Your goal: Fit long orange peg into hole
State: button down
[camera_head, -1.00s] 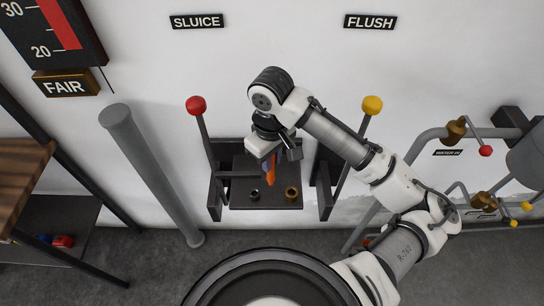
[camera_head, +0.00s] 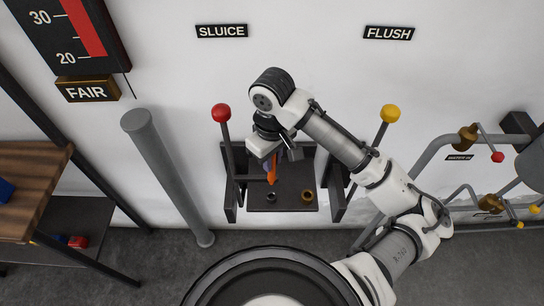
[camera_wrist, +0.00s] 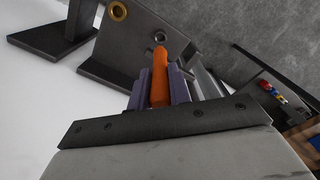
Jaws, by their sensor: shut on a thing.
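My gripper (camera_head: 270,160) is shut on a long orange peg (camera_head: 272,172), which hangs tip-down above a dark shelf (camera_head: 290,206). In the wrist view the orange peg (camera_wrist: 160,75) lies between the purple fingers (camera_wrist: 158,88), its tip pointing toward the dark plate (camera_wrist: 130,60). The plate has a grey-rimmed hole (camera_head: 271,198) at left and a brass-rimmed hole (camera_head: 307,196) at right. The grey-rimmed hole (camera_wrist: 159,37) appears just beyond the peg tip in the wrist view, and the brass-rimmed hole (camera_wrist: 118,11) is farther left. The peg is apart from both; its upper part is hidden by the gripper.
A red-knobbed lever (camera_head: 222,113) stands left of the shelf and a yellow-knobbed lever (camera_head: 390,114) right. A grey post (camera_head: 165,175) is farther left, near a wooden table (camera_head: 35,170). Pipes with valves (camera_head: 470,140) are at the right.

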aim_at(272, 176)
jog(key=shift+f+b, duration=2.25)
jog(key=shift+f, duration=0.7)
jog(key=shift+f+b, duration=0.7)
jog(key=shift+f, duration=0.85)
jog(key=shift+r+p, duration=0.3)
jog(key=shift+r+p, duration=1)
jog(key=shift+r, duration=0.05)
jog(key=shift+p, duration=0.35)
dwell(0.9)
jog(key=shift+f+b, duration=0.55)
jog(key=shift+f, duration=0.2)
